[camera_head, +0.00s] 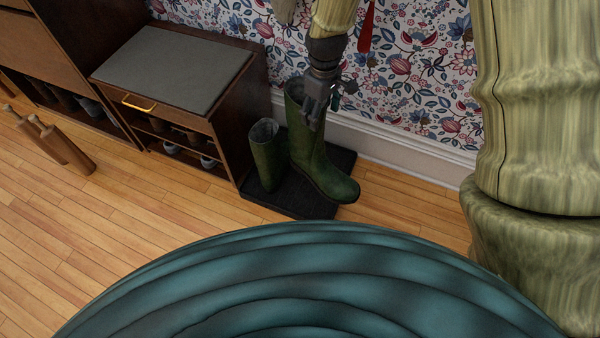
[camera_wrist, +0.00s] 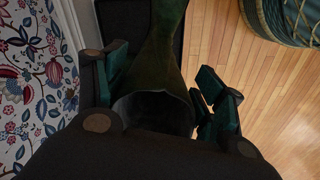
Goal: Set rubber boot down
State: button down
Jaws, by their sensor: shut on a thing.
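A green rubber boot (camera_head: 314,152) stands upright over the right part of a black boot tray (camera_head: 297,207) in the head view. My gripper (camera_head: 319,104) is shut on the top of its shaft from above. In the wrist view the boot's shaft (camera_wrist: 160,62) and dark opening show between my fingers (camera_wrist: 172,92). A second green boot (camera_head: 267,157) stands on the tray to the left of the held one. The held boot's toe reaches the tray's front right edge. I cannot tell whether its sole touches the tray.
A wooden shoe bench (camera_head: 180,75) with a grey cushion and shoes below stands left of the tray. The flowered wall and white baseboard (camera_head: 400,148) are close behind.

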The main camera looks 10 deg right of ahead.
aim_at(306, 139)
jog(key=a+f+n, duration=0.1)
jog(key=f+n, duration=0.1)
jog(key=n, duration=0.2)
jog(key=s+a+f+n, duration=0.1)
jog(key=a+f+n, duration=0.1)
jog(key=f+n, duration=0.1)
jog(key=s+a+f+n+p, duration=0.1)
jog(key=f+n, duration=0.2)
jog(key=n, duration=0.1)
jog(key=shift+s+a+f+n, duration=0.1)
jog(key=shift+a+f+n, duration=0.05)
jog(key=shift+f+n, duration=0.15)
jog(key=s+a+f+n, duration=0.45)
jog(key=f+n, duration=0.25)
jog(key=n, duration=0.3)
jog(key=w+d+f+b, duration=0.3)
jog(key=w+d+f, duration=0.1)
jog(key=w+d, duration=0.6)
jog(key=shift+w+d+f, duration=0.3)
jog(key=shift+w+d, duration=0.1)
jog(key=shift+d, duration=0.2)
jog(key=shift+c, duration=0.9)
grip_release()
notch_tip(306, 139, up, 12)
jog(key=p, duration=0.3)
